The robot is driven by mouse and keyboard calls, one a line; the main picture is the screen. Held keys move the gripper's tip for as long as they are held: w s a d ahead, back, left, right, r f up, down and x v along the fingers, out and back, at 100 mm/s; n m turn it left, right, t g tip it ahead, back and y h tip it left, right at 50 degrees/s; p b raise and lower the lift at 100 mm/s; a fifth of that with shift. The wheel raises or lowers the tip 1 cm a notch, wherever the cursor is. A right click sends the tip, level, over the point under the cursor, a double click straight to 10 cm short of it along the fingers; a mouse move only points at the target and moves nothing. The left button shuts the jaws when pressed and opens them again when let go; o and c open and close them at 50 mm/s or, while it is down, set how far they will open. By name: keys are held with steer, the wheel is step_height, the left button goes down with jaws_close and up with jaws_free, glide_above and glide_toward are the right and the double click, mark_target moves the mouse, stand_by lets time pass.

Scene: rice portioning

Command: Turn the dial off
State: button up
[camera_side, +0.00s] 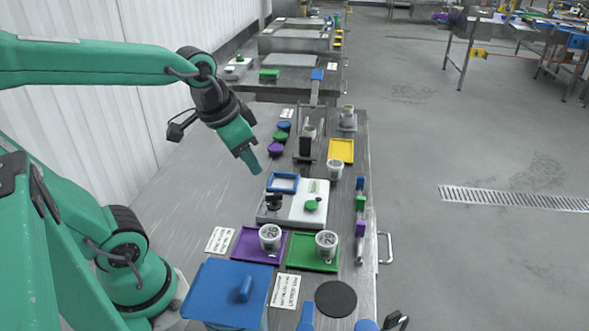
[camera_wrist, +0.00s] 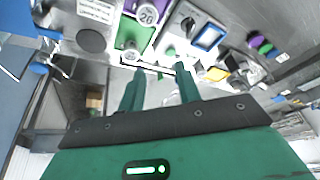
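A white device (camera_side: 325,213) stands on the steel table, with a blue square frame on its far left part. It carries a black knob (camera_side: 273,201) on the left and a green round knob (camera_side: 312,206) on the right. I cannot tell which is the dial or how it is set. In the wrist view the black knob (camera_wrist: 187,24) and blue frame (camera_wrist: 208,37) show beyond the fingers. My gripper (camera_side: 255,167) is above and behind the device, touching nothing. In the wrist view my gripper (camera_wrist: 160,68) has its two green fingers apart, with nothing held between them.
A purple tray (camera_side: 243,246) and a green tray (camera_side: 295,262), each with a white cup, lie in front of the device. A blue lidded box (camera_side: 215,290) stands nearer. A yellow tray (camera_side: 341,150) lies behind. The table left of the device is clear.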

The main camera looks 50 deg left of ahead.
steer(key=w+a+f+m+g, duration=0.2)
steer(key=w+a+f, duration=0.25)
steer(key=w, duration=0.25)
steer(key=m+g, duration=0.2)
glide_above(274, 194)
step_height(274, 194, down, 7)
steer(key=shift+r, duration=0.15)
steer(key=shift+f, duration=3.9)
jaws_close()
